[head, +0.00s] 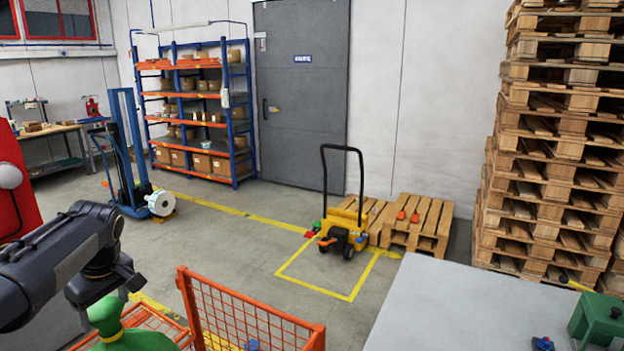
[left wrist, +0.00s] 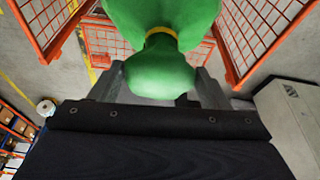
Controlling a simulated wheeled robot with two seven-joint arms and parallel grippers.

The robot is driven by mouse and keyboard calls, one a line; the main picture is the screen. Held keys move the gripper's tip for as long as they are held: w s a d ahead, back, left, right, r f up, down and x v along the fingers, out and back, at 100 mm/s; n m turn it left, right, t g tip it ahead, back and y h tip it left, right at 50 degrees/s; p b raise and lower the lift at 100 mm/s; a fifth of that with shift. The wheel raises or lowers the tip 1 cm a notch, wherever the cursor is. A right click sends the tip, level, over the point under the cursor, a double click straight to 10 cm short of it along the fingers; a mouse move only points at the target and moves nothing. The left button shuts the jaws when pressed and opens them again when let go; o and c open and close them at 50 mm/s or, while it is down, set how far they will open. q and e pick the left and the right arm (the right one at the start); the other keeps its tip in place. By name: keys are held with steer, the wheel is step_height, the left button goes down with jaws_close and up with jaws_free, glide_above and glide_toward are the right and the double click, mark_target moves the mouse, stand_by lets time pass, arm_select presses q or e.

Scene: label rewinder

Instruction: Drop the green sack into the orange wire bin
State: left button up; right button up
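The green sack (head: 135,341) shows at the bottom left of the head view, with a yellow tie around its neck. The orange wire bin (head: 250,318) stands there too, its mesh walls around and behind the sack. In the left wrist view the sack (left wrist: 163,75) fills the top middle, and the bin's orange mesh (left wrist: 262,32) shows on both sides of it. My left gripper (left wrist: 160,78) has a finger on each side of the sack's gathered top and appears shut on it. The sack's underside is hidden. My right gripper is not in view.
A grey table (head: 455,312) lies right of the bin, with a green device (head: 597,318) at its right end. A yellow pallet truck (head: 345,232) and tall pallet stacks (head: 548,150) stand behind. The floor between the bin and the shelves (head: 200,110) is mostly clear.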

arm_select(q)
steer(key=shift+o, duration=1.4)
steer(key=shift+f, duration=0.15)
steer(key=v, duration=0.6)
steer(key=shift+d+r+b, duration=0.15)
steer(key=shift+r+b, duration=0.2)
steer(key=shift+b, duration=0.05)
steer(key=shift+s+d+r, duration=0.1)
steer(key=shift+d+r, duration=0.05)
steer(key=shift+r, duration=0.45)
